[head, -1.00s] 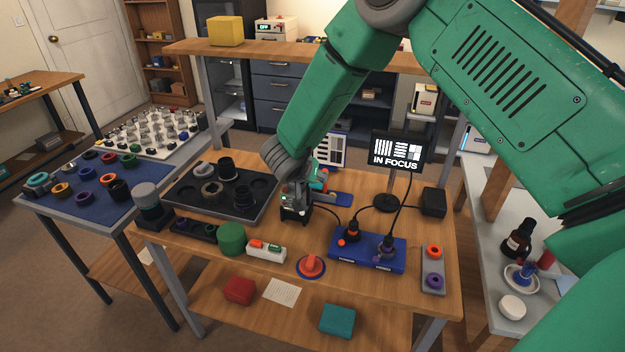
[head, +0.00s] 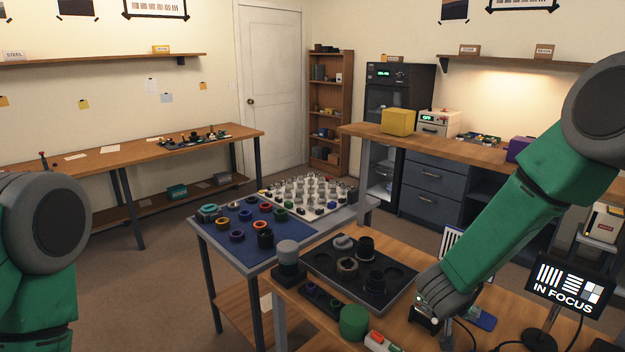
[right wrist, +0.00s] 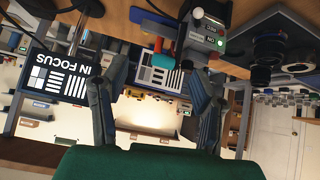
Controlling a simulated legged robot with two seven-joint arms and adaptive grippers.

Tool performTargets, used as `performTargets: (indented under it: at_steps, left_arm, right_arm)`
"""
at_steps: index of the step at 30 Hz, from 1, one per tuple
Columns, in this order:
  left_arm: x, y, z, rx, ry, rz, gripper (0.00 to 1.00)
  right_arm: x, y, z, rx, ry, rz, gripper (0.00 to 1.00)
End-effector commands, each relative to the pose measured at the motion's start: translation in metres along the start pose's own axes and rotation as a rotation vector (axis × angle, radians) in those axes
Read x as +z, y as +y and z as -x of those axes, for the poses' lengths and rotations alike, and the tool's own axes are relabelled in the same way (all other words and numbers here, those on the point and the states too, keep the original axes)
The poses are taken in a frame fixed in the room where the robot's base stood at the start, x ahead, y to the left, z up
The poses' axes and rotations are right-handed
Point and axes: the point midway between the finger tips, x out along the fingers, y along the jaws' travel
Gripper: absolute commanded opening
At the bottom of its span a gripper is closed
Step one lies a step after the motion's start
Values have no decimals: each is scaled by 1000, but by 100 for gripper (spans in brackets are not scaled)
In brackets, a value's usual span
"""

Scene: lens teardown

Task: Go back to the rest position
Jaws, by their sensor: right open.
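My right arm reaches down from the right in the head view. Its grey wrist end (head: 440,292) is over the wooden table, beside a small device with a lit panel. In the right wrist view my right gripper (right wrist: 157,75) has its two dark fingers spread apart, with nothing held between them. The device with its "ON" panel (right wrist: 208,38) shows beyond the right finger. A striped chart (right wrist: 160,72) is seen through the gap. My left arm (head: 40,240) shows at the left edge of the head view; its gripper is out of view.
A dark tray (head: 318,262) holding lens parts lies left of my right wrist. A green cylinder (head: 354,322) stands near the front. The "IN FOCUS" monitor (head: 568,288) stands to the right. A blue mat (head: 222,243) with several rings is further left. Open floor lies at left.

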Motion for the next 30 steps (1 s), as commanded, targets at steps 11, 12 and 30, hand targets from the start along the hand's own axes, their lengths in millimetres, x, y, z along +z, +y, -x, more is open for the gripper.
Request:
performTargets:
  at_steps: [11, 12, 30]
  left_arm:
    - [0, 0, 0, 0, 0, -1, 39]
    - [0, 0, 0, 0, 0, -1, 39]
    - [5, 1, -82, 0, -1, 0, 39]
  right_arm:
    - [241, 123, 27, -227, -366, 501, 53]
    - [258, 136, 36, -245, -413, 529, 53]
    - [394, 196, 48, -354, -689, 694, 53]
